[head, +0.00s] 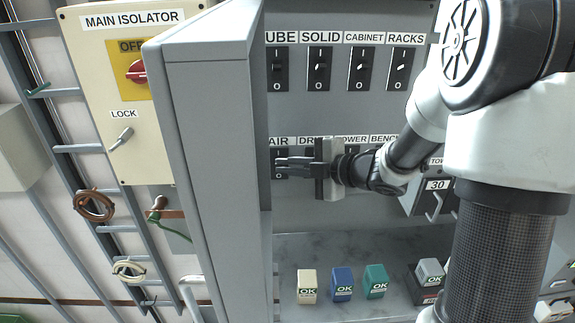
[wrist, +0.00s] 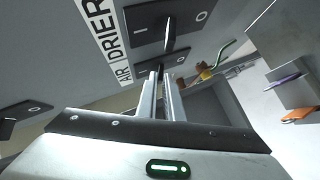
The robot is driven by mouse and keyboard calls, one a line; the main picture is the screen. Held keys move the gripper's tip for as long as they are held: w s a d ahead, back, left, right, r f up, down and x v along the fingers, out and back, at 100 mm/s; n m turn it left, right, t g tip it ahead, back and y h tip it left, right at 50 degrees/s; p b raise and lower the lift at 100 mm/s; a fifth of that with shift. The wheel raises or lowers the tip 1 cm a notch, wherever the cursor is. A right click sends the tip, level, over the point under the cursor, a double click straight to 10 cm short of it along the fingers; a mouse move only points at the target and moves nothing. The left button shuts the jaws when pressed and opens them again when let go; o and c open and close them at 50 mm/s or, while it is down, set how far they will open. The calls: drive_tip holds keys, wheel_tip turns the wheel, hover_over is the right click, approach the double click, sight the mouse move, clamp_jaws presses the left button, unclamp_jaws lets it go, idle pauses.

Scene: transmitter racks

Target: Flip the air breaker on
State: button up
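The AIR breaker (head: 281,174) is a black plate in the lower row of the grey panel, under the AIR label. In the head view my gripper (head: 278,165) lies across its front, pointing left and covering most of it. The lever's position is hidden there. In the wrist view the two fingertips (wrist: 161,74) reach the dark AIR plate (wrist: 182,64) beside the printed label. A narrow gap shows between the fingers. I cannot tell whether they touch the AIR lever. The DRIER breaker (wrist: 150,36), with a pale lever, stands nearer the wrist camera.
A grey cabinet side wall (head: 215,170) stands close left of the AIR breaker. The upper row holds several breakers, including SOLID (head: 319,68). Below is a shelf with a cream block (head: 307,286), a blue block (head: 342,283) and a teal block (head: 376,281).

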drive_tip(key=o, duration=0.4)
drive_tip(key=shift+c, duration=0.2)
drive_tip(key=v, duration=1.7)
drive_tip(key=shift+s, duration=0.15)
drive_tip(key=shift+d+r, duration=0.1)
